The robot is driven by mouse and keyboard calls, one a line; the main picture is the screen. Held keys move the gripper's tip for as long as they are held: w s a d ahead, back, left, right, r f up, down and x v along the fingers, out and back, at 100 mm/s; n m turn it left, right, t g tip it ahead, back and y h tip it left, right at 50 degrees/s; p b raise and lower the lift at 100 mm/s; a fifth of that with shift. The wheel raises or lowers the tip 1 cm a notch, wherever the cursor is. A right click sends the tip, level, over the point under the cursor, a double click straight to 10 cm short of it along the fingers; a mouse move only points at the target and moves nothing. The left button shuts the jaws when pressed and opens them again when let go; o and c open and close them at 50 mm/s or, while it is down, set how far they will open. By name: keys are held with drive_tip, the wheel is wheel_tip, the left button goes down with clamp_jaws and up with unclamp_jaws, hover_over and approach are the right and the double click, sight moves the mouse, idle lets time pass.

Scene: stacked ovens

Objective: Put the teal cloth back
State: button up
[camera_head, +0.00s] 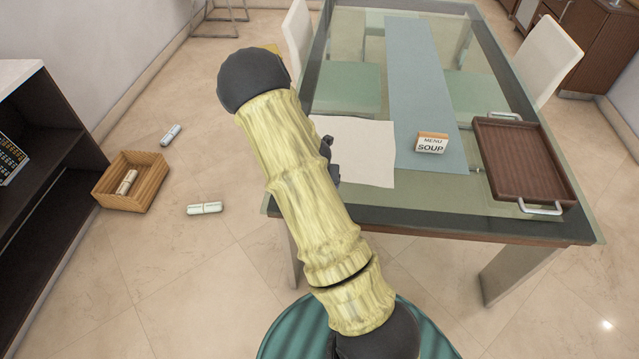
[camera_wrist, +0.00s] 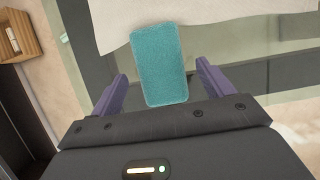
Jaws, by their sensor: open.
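The teal cloth (camera_wrist: 159,62) shows in the wrist view as a flat rectangle with rounded corners. It overlaps the lower edge of a pale mat (camera_wrist: 215,12) at the table's edge. My gripper (camera_wrist: 162,83) is open, with one purple finger on each side of the cloth's near half. The fingers are not closed on it; I cannot tell the height gap. In the head view my arm hides the cloth and most of my gripper. The pale mat (camera_head: 365,152) lies on the glass table (camera_head: 400,215) there.
A menu card (camera_head: 431,143) stands on a blue-grey runner (camera_head: 421,90). A brown tray (camera_head: 522,158) lies at the table's right. A wooden crate (camera_head: 110,194) on the floor at left holds a small roll. Two pale capsule-shaped items (camera_head: 205,208), (camera_head: 170,135) lie on the floor near it.

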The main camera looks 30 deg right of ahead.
drive_tip(key=p+v, duration=0.1)
drive_tip(key=v, duration=0.9)
drive_tip(key=shift+p, duration=0.35)
drive_tip(key=shift+a, duration=0.1)
drive_tip(key=s+a+r+m+y, duration=0.1)
drive_tip(key=s+a+r+m, duration=0.4)
drive_tip(key=m, duration=0.9)
drive_tip(key=s+a+r+m+g+y, duration=0.1)
drive_tip(key=s+a+r+m, duration=0.5)
drive_tip(key=m, duration=0.9)
drive_tip(key=s+a, duration=0.1)
drive_tip(key=s, duration=0.2)
drive_tip(key=shift+s+a+r, duration=0.2)
drive_tip(key=shift+s+r, duration=0.1)
